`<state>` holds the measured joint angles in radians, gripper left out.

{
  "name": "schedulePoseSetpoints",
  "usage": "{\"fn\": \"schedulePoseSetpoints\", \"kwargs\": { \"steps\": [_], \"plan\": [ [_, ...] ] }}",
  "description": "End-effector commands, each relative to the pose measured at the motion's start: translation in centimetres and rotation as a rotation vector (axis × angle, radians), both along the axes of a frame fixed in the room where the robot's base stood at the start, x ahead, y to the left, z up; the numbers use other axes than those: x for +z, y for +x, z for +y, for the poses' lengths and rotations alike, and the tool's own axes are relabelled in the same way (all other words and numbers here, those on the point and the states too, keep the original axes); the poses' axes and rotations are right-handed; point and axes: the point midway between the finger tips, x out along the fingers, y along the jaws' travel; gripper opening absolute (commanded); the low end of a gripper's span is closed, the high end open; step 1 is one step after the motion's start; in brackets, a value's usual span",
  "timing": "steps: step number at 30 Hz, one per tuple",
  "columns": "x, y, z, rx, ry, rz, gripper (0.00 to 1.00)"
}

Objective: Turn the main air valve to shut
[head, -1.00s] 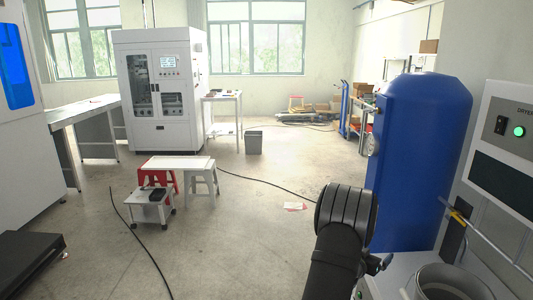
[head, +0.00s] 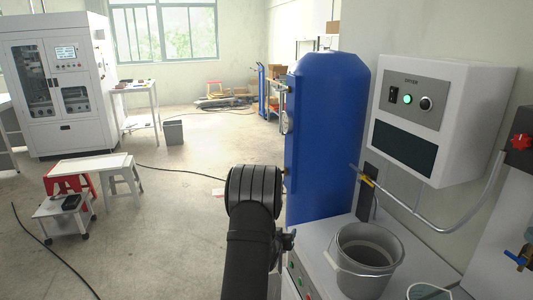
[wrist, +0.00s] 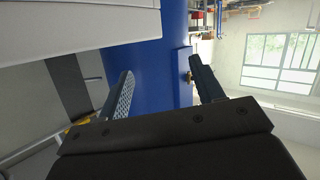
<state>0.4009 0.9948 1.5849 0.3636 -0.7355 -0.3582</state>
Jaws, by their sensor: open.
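A small valve with a yellow handle (head: 363,178) sits on the metal air pipe (head: 425,222), beside the blue tank (head: 330,135). Which fitting is the main air valve is not labelled; a red knob (head: 521,141) and a blue-handled brass valve (head: 516,259) also show at the right edge. In the wrist view my gripper (wrist: 163,87) is open and empty, with the blue tank (wrist: 163,60) beyond its fingers. A bit of yellow (wrist: 82,121) shows low and left, partly hidden by my gripper. My black arm hides part of the head view.
A white dryer box (head: 480,100) with a green lamp hangs on the wall above the pipe. A grey bucket (head: 368,268) stands on the white cabinet top (head: 318,243) below. Stools (head: 95,165) and a small trolley (head: 62,208) stand on the floor at left.

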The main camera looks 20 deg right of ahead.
Motion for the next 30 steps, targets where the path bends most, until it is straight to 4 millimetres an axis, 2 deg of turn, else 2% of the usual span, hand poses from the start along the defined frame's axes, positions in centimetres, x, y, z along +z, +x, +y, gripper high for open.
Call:
{"fn": "schedulePoseSetpoints", "kwargs": {
  "steps": [1,4,8,11,15,18,21,25,30],
  "plan": [
    [0.0,0.0,0.0,0.0,0.0,0.0,0.51],
    [0.2,0.1,-0.2,-0.01,0.006,-0.013,0.32],
    [2.5,0.6,-2.4,-0.119,0.07,-0.156,0.32],
    [6.1,0.9,-5.8,-0.29,0.175,-0.399,0.32],
    [11.6,-0.2,-11.0,-0.551,0.346,-0.851,0.32],
    [14.6,-1.9,-13.8,-0.703,0.447,-1.164,0.32],
    [16.5,-3.4,-15.5,-0.81,0.519,-1.42,0.32],
    [17.7,-4.8,-16.6,-0.892,0.571,-1.636,0.32],
    [18.1,-5.4,-17.4,-0.924,0.59,-1.722,0.32]
  ]
}}
